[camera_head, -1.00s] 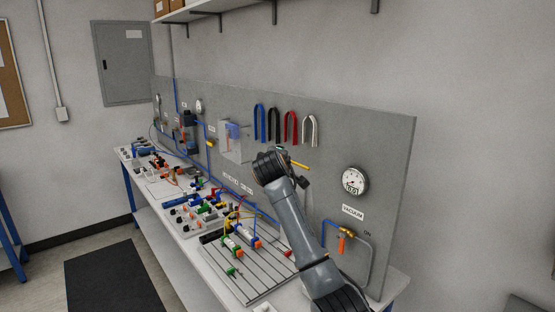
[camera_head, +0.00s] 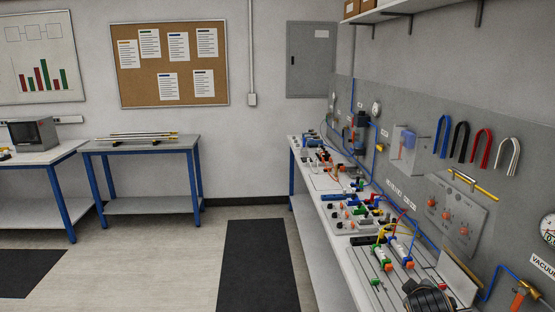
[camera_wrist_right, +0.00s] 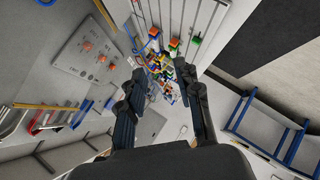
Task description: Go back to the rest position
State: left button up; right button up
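My right gripper (camera_wrist_right: 166,85) shows in the right wrist view, its two dark fingers spread wide apart. It is open, with nothing held between the fingers. Beyond the fingers lies the workbench with its coloured fittings, and the gripper is clear of them. My left gripper is in neither view.
The long workbench (camera_head: 318,228) runs along the right wall with several pneumatic parts on it. A grey back panel (camera_head: 415,185) carries coloured hoses, a gauge and a valve plate (camera_head: 457,214). A table (camera_head: 140,150) stands at the back left. Floor beside the dark mat (camera_head: 256,265) is free.

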jog(key=s+a+f+m+g+y, duration=0.1)
jog(key=s+a+f, duration=0.35)
jog(key=s, duration=0.35)
jog(key=s+a+f+m+g+y, duration=0.1)
jog(key=s+a+f+g, duration=0.15)
jog(key=s+f, duration=0.45)
jog(key=s+a+f+m+g+y, duration=0.15)
jog(key=s+a, duration=0.25)
jog(key=s, duration=0.6)
jog(key=s+a+m+g+y, duration=0.15)
jog(key=s+a, duration=0.25)
jog(key=s, duration=0.7)
notch_tip(320, 180, down, 30)
jog(key=n+b, duration=0.1)
jog(key=b, duration=0.5)
jog(key=s+d+f+g+b, duration=0.1)
jog(key=s+f+b, duration=0.1)
jog(key=s+f, duration=0.6)
jog(key=s+d+f+g+b, duration=0.1)
jog(key=s+d+f+b, duration=0.1)
jog(key=s+f, duration=0.7)
notch_tip(320, 180, down, 6)
jog(key=shift+s+f+b, duration=0.1)
jog(key=shift+s+b, duration=0.2)
jog(key=shift+d, duration=0.1)
